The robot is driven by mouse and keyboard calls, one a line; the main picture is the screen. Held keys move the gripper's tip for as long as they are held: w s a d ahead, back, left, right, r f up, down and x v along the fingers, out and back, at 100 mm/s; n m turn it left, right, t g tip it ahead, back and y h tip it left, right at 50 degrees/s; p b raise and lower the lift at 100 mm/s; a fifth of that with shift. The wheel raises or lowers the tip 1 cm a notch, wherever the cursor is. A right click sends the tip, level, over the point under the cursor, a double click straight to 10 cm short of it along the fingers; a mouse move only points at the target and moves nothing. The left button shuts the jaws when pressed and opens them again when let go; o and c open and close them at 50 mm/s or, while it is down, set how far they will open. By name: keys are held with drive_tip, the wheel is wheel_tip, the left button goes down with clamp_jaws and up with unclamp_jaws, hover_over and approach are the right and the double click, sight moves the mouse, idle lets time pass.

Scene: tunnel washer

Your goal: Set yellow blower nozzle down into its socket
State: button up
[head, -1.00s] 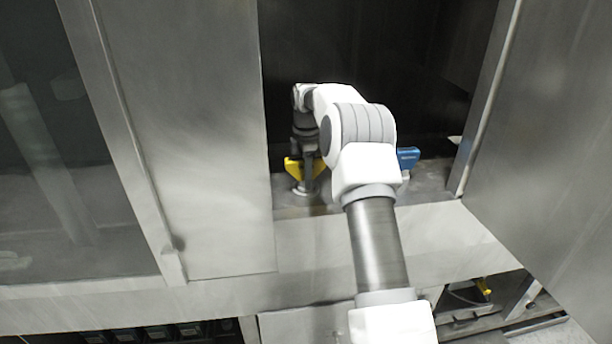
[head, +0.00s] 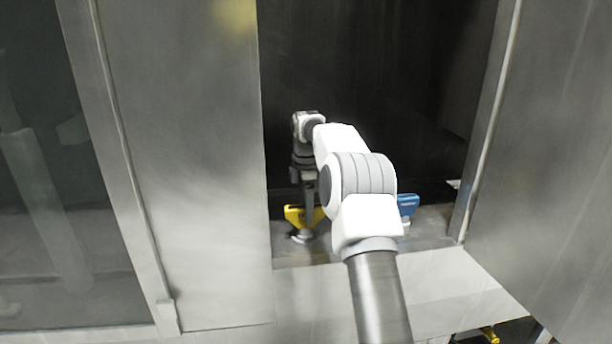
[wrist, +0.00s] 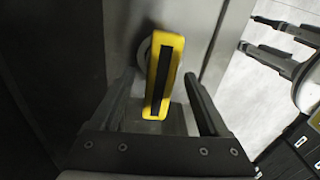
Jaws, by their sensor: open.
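The yellow blower nozzle (head: 297,214) stands on the steel ledge inside the dark opening, over a round pale grey base (head: 301,238) that looks like its socket. How deep it is seated I cannot tell. In the wrist view the yellow nozzle (wrist: 164,75), with a black strip along its top, lies between my fingers. My gripper (wrist: 160,92) is open, with a finger on each side and visible gaps beside the nozzle. In the head view my gripper (head: 309,205) is just above the nozzle and partly hides it.
A blue nozzle (head: 407,204) stands to the right on the same ledge (head: 345,248), partly behind my arm. A steel panel (head: 205,160) bounds the opening on the left, and another steel panel (head: 555,170) on the right.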

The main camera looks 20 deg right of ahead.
wheel_tip(320, 180, up, 12)
drive_tip(key=p, duration=0.3)
